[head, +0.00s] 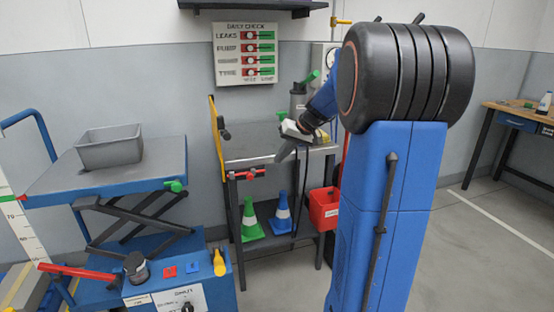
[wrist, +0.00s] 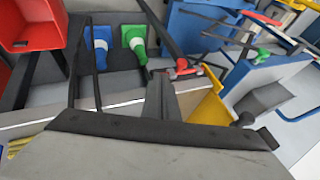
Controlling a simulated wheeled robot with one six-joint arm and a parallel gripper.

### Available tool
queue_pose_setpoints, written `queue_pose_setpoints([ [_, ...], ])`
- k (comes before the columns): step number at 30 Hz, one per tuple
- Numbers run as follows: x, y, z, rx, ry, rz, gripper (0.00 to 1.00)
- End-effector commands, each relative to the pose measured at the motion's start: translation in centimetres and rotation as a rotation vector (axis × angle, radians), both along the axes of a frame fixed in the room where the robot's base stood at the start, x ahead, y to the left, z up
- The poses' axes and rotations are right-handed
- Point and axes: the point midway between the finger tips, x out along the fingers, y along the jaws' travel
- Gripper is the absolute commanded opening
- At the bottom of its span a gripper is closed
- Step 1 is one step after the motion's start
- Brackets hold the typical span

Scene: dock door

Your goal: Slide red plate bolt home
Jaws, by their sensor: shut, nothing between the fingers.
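The red bolt (head: 251,174), a short red bar with a knob, sits on the front edge of the grey bench in the head view. In the wrist view the red bolt (wrist: 181,69) lies just right of my fingertips, at the bench edge. My gripper (head: 283,154) is shut and empty, pointing down over the bench, right of the bolt and a little above it in the head view. In the wrist view my gripper (wrist: 161,82) shows as dark fingers together. I cannot tell whether they touch the bolt. Any catch for the bolt is too small to make out.
A yellow upright panel (head: 217,138) stands at the bench's left end. Green (head: 251,222) and blue (head: 282,215) cones and a red bin (head: 323,208) are below. A blue lift table with a grey tub (head: 110,148) stands left. A check board (head: 246,54) hangs behind.

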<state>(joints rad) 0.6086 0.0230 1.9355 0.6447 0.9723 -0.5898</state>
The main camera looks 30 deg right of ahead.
Motion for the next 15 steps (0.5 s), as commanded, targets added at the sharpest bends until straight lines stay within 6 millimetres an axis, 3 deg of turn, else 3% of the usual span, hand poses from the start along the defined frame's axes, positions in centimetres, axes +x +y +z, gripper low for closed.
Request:
queue_pose_setpoints([
  [12, 3.8, 1.9, -6.2, 0.001, 0.004, 0.002, 0.0],
  [15, 4.4, 3.0, -6.7, -0.001, 0.0, 0.005, 0.0],
])
